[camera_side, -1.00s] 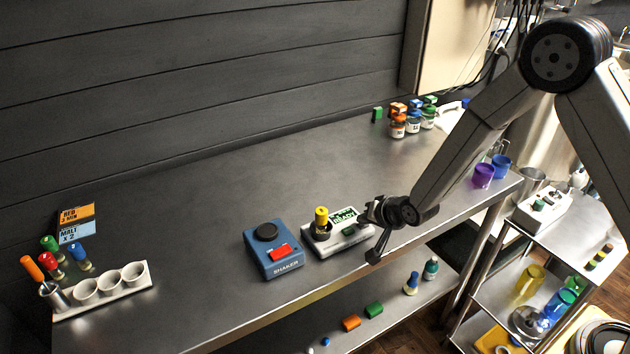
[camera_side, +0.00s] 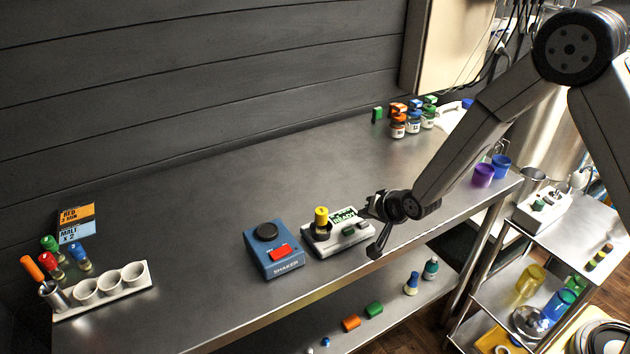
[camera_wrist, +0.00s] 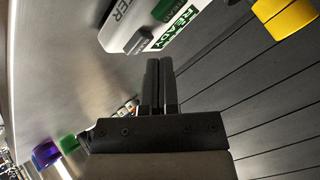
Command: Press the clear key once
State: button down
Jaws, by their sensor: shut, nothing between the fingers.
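A white meter (camera_side: 330,246) with a green READY display (camera_side: 343,215) stands on the steel bench. A yellow-capped vial (camera_side: 321,216) sits in its well. The meter shows upside down in the wrist view (camera_wrist: 118,30), with a green key (camera_wrist: 166,9) and a dark grey key (camera_wrist: 138,41) whose label is too small to read surely. My gripper (camera_side: 369,206) is at the right end of the meter, above it; its fingertips are hard to make out there. In the wrist view my gripper (camera_wrist: 158,62) has both fingers together, empty, apart in the picture from the grey key.
A blue shaker (camera_side: 272,250) with a red key stands just left of the meter. A white rack (camera_side: 110,292) is at far left, several jars (camera_side: 413,122) at the back, and purple (camera_side: 483,175) and blue cups at the right.

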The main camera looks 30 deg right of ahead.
aim_at(365, 226)
jog(key=shift+r, duration=2.5)
jog(key=s+d+r+n+g, duration=0.1)
jog(key=s+d+n+g, duration=0.1)
jog(key=s, duration=0.8)
jog(key=s+d+r+n+g+h, duration=0.1)
jog(key=s+d+r+n+g, duration=0.1)
jog(key=s, duration=0.9)
jog(key=d+n+g, duration=0.1)
jog(key=n+g, duration=0.1)
jog(key=n, duration=0.1)
jog(key=shift+d+n+g, duration=0.25)
jog(key=shift+n+g, duration=0.05)
jog(key=shift+n, duration=0.1)
